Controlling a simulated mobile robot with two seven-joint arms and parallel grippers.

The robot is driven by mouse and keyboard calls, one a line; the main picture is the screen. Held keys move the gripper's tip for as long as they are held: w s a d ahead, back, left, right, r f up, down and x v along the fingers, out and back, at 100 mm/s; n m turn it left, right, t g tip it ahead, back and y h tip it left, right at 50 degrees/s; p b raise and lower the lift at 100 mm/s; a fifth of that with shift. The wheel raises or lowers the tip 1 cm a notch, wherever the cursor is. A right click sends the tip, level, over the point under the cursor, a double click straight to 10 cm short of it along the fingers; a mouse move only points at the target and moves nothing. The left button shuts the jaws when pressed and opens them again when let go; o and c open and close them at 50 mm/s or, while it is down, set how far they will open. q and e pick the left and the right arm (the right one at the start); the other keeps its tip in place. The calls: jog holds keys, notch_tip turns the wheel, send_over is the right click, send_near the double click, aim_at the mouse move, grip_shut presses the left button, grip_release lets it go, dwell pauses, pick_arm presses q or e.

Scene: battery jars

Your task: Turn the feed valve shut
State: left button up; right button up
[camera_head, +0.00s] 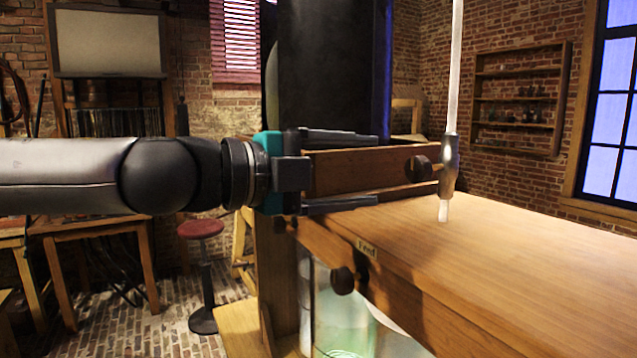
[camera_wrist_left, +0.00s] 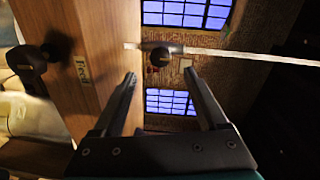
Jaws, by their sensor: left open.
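A metal valve body (camera_head: 450,160) hangs on a pale vertical tube above the tabletop, with a short pale spout below. Its round dark knob (camera_head: 418,168) faces my left gripper (camera_head: 377,170). The gripper is open and empty, its fingers one above the other, with the knob just beyond the fingertips. In the left wrist view the knob (camera_wrist_left: 159,57) appears ahead of the gap between the fingertips (camera_wrist_left: 160,77), apart from both. A "Feed" label (camera_head: 366,247) is on the table's front edge beside another dark knob (camera_head: 343,280). My right gripper is not in view.
The wooden tabletop (camera_head: 520,250) is bare to the right. A wooden beam (camera_head: 370,170) lies behind the fingers. A glass jar (camera_head: 340,325) with greenish liquid stands below the table edge. A red-topped stool (camera_head: 201,229) stands at left.

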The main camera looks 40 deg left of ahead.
pick_arm(q)
jog(key=shift+b+v, duration=0.3)
jog(key=shift+v, duration=2.25)
